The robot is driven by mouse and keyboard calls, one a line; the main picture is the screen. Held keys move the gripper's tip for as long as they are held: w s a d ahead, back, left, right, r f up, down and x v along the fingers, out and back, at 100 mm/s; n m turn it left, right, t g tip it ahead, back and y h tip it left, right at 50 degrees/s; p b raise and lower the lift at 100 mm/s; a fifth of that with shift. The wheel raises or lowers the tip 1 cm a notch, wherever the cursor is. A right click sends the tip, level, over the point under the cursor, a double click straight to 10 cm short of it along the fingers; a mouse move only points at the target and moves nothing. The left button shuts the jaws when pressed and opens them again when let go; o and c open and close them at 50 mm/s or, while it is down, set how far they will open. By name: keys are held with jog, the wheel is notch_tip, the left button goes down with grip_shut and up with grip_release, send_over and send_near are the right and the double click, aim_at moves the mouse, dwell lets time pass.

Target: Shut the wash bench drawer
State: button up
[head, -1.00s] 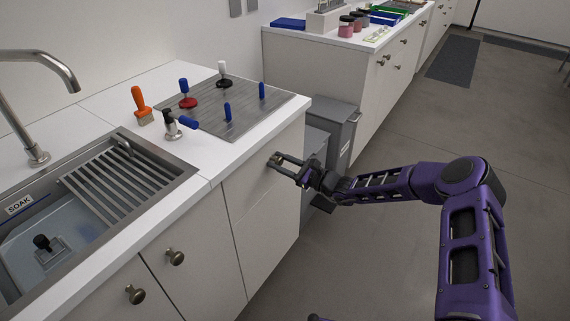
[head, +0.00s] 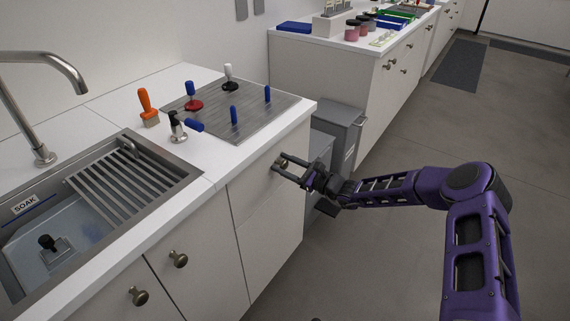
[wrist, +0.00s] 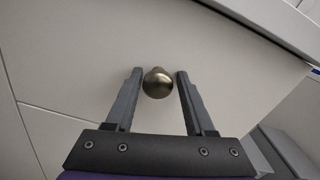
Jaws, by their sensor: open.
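The wash bench drawer (head: 252,175) is the pale top front at the right end of the bench, under the white worktop. In the head view it looks flush or nearly flush with the fronts around it; I cannot tell if a small gap is left. Its round bronze knob (wrist: 158,83) shows clearly in the wrist view. My gripper (head: 281,162) is at the drawer front, its open fingers (wrist: 157,75) one on each side of the knob. A narrow gap shows on both sides, so the fingers do not seem to grip it.
A sink (head: 110,210) and two cupboard knobs (head: 178,260) lie to the left. A grey bin (head: 340,130) stands just right of the bench, close to my gripper. Brushes and tools stand on the worktop's metal plate (head: 215,125). The floor at right is clear.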

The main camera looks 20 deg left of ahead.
jog(key=p+v, duration=0.1)
jog(key=v, duration=1.6)
jog(key=shift+d+p, duration=0.2)
jog(key=shift+p, duration=0.15)
jog(key=shift+s, duration=0.1)
